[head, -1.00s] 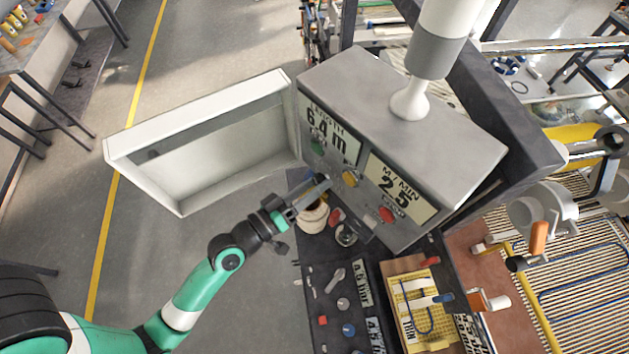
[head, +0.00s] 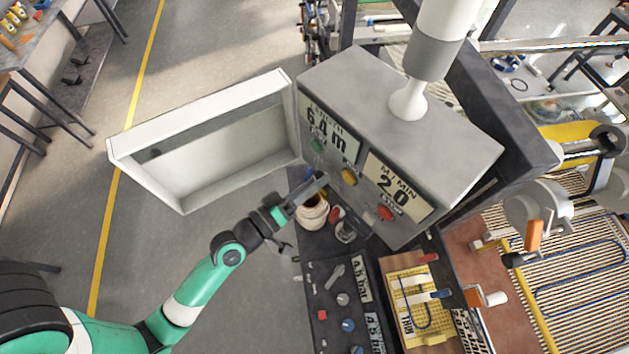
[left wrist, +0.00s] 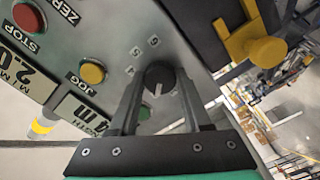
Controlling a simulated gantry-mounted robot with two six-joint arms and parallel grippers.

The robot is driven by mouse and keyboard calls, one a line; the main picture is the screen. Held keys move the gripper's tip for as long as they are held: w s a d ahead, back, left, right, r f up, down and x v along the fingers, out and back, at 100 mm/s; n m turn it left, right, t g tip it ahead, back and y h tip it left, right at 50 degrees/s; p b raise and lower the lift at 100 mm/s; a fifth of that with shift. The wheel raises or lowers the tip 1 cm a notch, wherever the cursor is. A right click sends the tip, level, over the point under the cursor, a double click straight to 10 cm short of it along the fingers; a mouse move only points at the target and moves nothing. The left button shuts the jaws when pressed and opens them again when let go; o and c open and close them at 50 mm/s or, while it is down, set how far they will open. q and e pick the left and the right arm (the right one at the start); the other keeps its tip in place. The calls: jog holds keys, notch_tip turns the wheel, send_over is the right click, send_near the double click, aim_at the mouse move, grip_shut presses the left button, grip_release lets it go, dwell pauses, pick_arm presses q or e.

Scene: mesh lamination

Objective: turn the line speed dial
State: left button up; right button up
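The line speed dial (left wrist: 160,79) is a round black knob with a white pointer mark on the grey control box (head: 400,125). In the left wrist view it sits between the two fingers of my left gripper (left wrist: 161,84), which close in on both its sides. Scale numbers are printed beside it. In the head view my left gripper (head: 322,183) reaches the lower face of the box and the dial cannot be made out. The M/MIN display (head: 396,190) reads 2.0. My right gripper is not in view.
Green (head: 318,146), yellow (head: 349,176) and red (head: 386,213) buttons sit on the box face near the gripper. An open white door (head: 200,125) stands left of the box. A panel with several knobs (head: 342,298) lies below.

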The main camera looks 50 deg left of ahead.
pick_arm(q)
jog(key=o, duration=0.4)
jog(key=shift+o, duration=0.2)
jog(key=s+b, duration=0.5)
jog(key=s, duration=0.6)
jog(key=shift+s+d+b, duration=0.15)
jog(key=shift+s+b, duration=0.2)
jog(key=shift+b, duration=0.05)
